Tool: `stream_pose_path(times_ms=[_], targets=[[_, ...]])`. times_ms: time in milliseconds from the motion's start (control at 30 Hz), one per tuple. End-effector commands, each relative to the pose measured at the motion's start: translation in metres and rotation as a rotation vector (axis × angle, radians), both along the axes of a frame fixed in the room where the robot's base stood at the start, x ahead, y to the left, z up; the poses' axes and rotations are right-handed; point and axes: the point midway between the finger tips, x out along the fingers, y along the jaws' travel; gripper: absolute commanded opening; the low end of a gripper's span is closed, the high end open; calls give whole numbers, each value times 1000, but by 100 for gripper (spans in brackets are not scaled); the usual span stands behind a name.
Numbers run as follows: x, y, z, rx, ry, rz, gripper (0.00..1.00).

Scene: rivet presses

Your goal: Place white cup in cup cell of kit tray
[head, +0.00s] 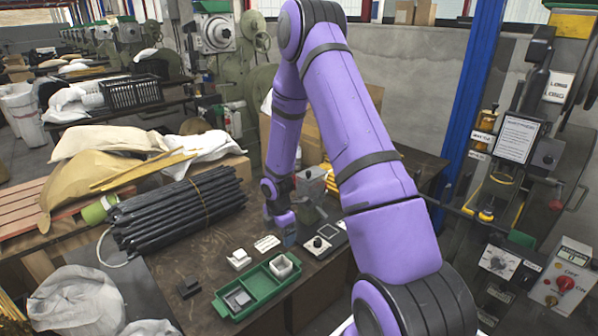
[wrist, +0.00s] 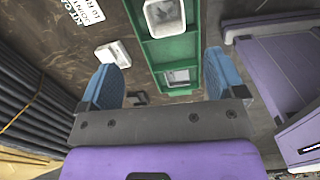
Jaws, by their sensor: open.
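The white cup (head: 285,264), square and open-topped, stands in the right-hand end cell of the green kit tray (head: 262,285). In the wrist view the cup (wrist: 165,14) is inside the tray (wrist: 160,49) at the top. I cannot tell whether it sits fully down. A grey square piece (head: 238,299) is in the tray's opposite end cell; the middle cell is empty. My gripper (head: 289,236) is above the table behind the tray. In the wrist view its blue fingers (wrist: 164,82) are wide apart, with nothing held, clear of the cup.
A white block piece (head: 239,259) and a dark block (head: 188,288) lie left of the tray. A label card (head: 267,243) and a knobbed box (head: 317,244) are behind it. A bundle of dark rods (head: 178,210) fills the table's left side.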

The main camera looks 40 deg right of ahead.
Motion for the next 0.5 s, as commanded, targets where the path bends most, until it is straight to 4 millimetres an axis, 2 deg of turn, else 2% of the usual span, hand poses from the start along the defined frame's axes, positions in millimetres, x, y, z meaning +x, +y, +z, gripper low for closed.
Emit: stream_pose_path(times_ms=[33, 233, 500], targets=[[3, 2, 19, -13, -16, -29, 89], [4, 12, 99, -53, -73, -214, 89], [-16, 33, 201, -69, -163, -478, 89]])
